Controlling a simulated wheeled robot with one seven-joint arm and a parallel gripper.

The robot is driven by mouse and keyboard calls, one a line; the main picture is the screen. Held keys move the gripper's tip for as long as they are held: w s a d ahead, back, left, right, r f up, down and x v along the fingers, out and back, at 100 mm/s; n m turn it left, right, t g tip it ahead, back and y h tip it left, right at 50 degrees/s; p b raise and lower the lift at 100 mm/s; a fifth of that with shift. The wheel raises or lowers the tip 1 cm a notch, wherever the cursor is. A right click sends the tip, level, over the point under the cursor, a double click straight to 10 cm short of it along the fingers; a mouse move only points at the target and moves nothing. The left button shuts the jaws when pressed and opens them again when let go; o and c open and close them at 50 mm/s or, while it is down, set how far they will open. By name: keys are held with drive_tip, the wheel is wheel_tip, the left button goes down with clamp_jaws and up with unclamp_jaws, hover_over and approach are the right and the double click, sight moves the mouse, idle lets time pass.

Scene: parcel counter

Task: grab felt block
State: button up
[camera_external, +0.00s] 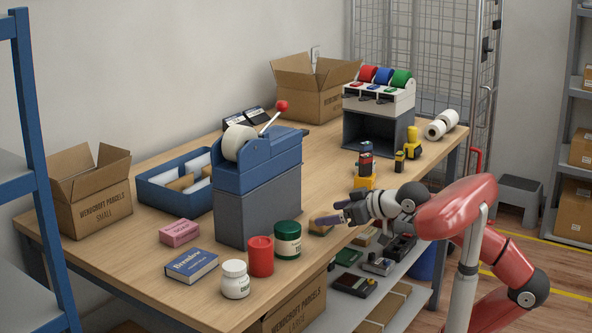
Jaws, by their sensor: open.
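A small block with a tan top and a darker lower part, which looks like the felt block (318,228), lies on the table near its front edge, right of the green-and-white jar. My gripper (333,213) comes in from the right, low over the table, with its fingertips at the block's upper right. The jaws are open. The fingers cover part of the block, and I cannot tell whether they touch it or are just above it.
The green-and-white jar (287,240) stands close left of the block, beside a red can (260,257) and a white jar (235,280). The blue-grey dispenser (257,190) rises behind them. Yellow-based items (364,182) stand behind my gripper. The table's front edge is close.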

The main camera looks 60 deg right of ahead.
sight(316, 214)
drive_tip(key=x, duration=0.6)
drive_tip(key=shift+s+f, duration=0.1)
drive_tip(key=c, duration=1.1)
